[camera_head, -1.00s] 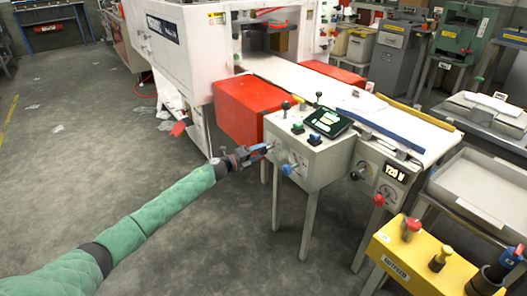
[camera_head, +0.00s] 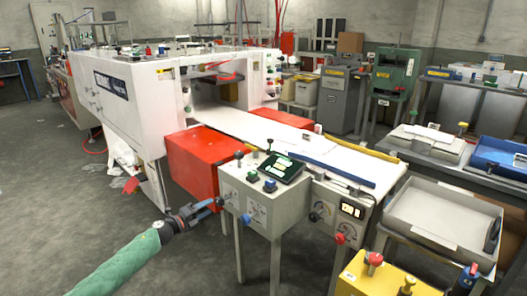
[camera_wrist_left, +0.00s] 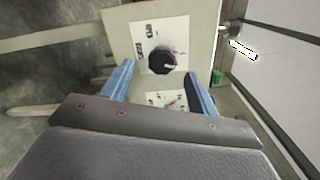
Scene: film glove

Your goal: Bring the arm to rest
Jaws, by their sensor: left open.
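My left arm comes in from the lower left of the head view in a green quilted sleeve. My left gripper (camera_head: 212,206) is open, with blue fingers, just left of the grey control box (camera_head: 262,200). In the left wrist view the two blue fingers (camera_wrist_left: 158,84) stand apart with nothing between them. Beyond them is the box's face with a black round knob (camera_wrist_left: 161,61) and white label plates. I cannot tell whether a fingertip touches the box. My right gripper is not in view.
A white machine (camera_head: 125,90) with a red box (camera_head: 190,160) stands behind the gripper. A white conveyor bed (camera_head: 290,145) runs right of it. A yellow box (camera_head: 375,282) and a grey tray (camera_head: 440,215) stand at the right. The floor (camera_head: 60,200) at left is clear.

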